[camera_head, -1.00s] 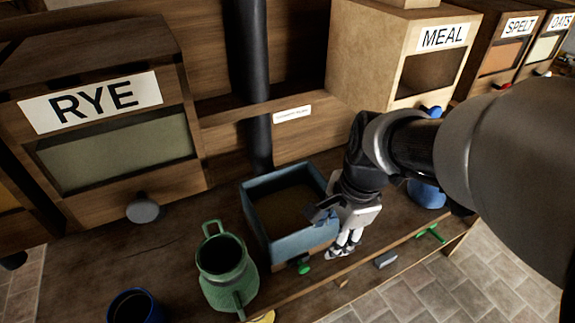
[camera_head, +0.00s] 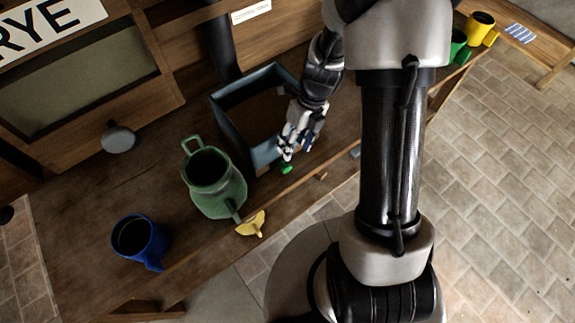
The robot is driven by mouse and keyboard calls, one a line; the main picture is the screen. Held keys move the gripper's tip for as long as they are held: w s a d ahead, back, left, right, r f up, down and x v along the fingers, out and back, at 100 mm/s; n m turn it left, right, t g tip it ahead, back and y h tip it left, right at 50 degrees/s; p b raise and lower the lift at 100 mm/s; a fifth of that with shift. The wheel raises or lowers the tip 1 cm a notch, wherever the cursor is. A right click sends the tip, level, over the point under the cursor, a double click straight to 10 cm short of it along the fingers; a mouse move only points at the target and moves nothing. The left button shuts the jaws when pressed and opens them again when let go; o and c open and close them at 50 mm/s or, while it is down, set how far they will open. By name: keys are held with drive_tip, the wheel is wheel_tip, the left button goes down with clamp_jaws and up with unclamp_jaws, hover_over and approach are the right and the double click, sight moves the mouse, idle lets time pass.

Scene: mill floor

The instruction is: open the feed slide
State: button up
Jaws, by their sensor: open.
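A blue-grey open box (camera_head: 232,120) stands on the wooden bench, with a brown inside. A small green knob (camera_head: 286,169) shows low at its front, at the bench edge; I take it for the feed slide's knob, but cannot see the slide itself. My gripper (camera_head: 289,150) is open and points down at the box's front right side. Its fingertips are just above the green knob and look close to it; whether they touch cannot be told. My gripper hides the box's right front corner.
A green jug (camera_head: 213,185) stands left of the box, with a yellow winged piece (camera_head: 251,224) by it at the bench edge. A blue mug (camera_head: 138,239) is further left. A grey knob (camera_head: 118,138) sticks out below the RYE bin window (camera_head: 80,88). Green (camera_head: 458,45) and yellow mugs (camera_head: 481,28) stand far right.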

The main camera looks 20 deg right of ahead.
sight(288, 166)
drive_tip(key=b+x, duration=0.3)
drive_tip(key=x, duration=0.7)
drive_tip(key=shift+b, duration=0.35)
drive_tip(key=shift+r, duration=0.1)
clamp_jaws()
